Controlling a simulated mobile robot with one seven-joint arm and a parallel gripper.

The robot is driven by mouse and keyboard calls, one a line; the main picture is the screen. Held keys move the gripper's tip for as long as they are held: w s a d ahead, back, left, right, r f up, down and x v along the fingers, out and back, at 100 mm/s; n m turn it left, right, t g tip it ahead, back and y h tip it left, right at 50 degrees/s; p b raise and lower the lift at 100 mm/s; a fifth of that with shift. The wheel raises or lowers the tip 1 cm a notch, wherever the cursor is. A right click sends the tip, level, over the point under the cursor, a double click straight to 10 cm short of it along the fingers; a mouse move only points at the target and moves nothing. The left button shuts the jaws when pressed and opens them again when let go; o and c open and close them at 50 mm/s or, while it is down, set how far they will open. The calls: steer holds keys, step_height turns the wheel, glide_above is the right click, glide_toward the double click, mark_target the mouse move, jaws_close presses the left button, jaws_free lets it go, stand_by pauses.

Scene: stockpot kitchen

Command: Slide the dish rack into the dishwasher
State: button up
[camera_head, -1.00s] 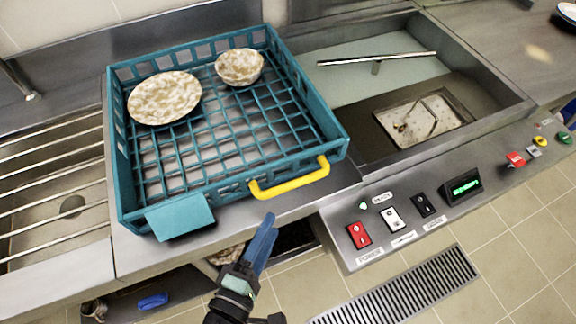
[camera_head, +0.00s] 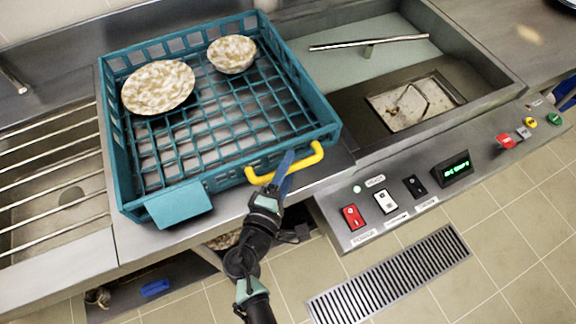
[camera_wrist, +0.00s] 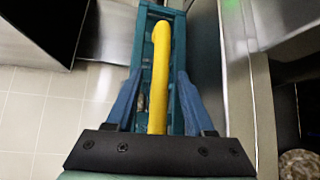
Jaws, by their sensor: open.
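The teal dish rack (camera_head: 178,201) sits on the steel counter left of the dishwasher basin (camera_head: 400,85). It holds a speckled plate (camera_head: 158,87) and a speckled bowl (camera_head: 232,54). A yellow handle (camera_head: 308,160) is on its front side, near the right corner. My gripper (camera_head: 287,165) is at the handle, its blue fingers overlapping it in the head view. In the wrist view the handle (camera_wrist: 160,75) runs between the two spread fingers of my gripper (camera_wrist: 154,90), with gaps on both sides. The jaws are open.
A control panel (camera_head: 400,195) with switches and a green display runs along the front, right of my gripper. A sink with metal bars (camera_head: 45,190) is at the left. A metal spray arm (camera_head: 370,43) crosses the basin. A floor drain grate (camera_head: 390,272) lies below.

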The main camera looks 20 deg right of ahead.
jaws_close()
stand_by(1.4)
